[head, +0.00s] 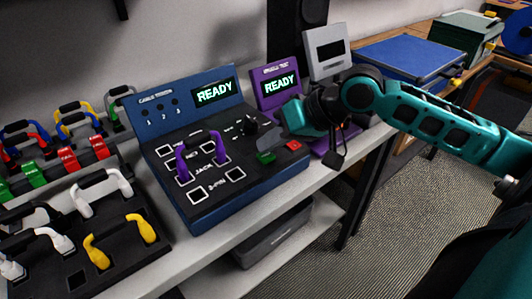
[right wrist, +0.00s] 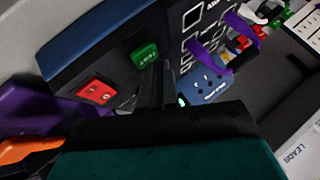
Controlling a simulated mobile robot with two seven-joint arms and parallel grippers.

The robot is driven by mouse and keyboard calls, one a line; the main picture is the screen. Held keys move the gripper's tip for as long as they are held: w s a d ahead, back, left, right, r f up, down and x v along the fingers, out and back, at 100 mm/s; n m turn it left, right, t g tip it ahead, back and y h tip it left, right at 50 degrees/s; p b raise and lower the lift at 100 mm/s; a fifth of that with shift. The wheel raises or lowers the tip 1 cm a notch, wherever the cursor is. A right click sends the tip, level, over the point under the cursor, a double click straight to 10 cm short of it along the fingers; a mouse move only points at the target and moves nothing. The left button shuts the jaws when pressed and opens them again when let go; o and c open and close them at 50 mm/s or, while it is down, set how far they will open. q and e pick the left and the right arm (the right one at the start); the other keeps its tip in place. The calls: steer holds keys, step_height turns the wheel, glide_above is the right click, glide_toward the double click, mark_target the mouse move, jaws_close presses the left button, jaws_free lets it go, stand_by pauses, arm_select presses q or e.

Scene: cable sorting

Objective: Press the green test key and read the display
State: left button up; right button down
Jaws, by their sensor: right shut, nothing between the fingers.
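The blue cable tester (head: 172,187) stands on the bench with a lit display (head: 213,92) reading READY. Its green key (head: 266,157) is on the front right of the panel, beside a red key (head: 293,145). A purple cable (head: 200,143) arches over the panel, its ends at the sockets. My right gripper (head: 272,141) is shut and empty, close above the green key. In the right wrist view its fingertips (right wrist: 157,72) are right beside the green key (right wrist: 144,55); I cannot tell whether they touch. My left gripper is not in view.
A purple tester (head: 262,100), also reading READY, stands just behind my right gripper. A grey device (head: 326,70) and a blue box (head: 410,58) are farther back. Racks of coloured cables (head: 85,230) fill the left. A dark box (head: 275,240) sits on the lower shelf.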

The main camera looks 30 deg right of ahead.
mark_target(271, 155)
steer(key=shift+f, duration=0.4)
stand_by(0.3)
steer(key=shift+r, duration=0.1)
steer(key=shift+r+p, duration=0.75)
steer(key=shift+p, duration=0.65)
step_height(271, 155, up, 4)
steer(key=p, duration=0.4)
steer(key=shift+p, duration=0.4)
steer(key=shift+r+p, duration=0.35)
steer(key=shift+r, duration=0.2)
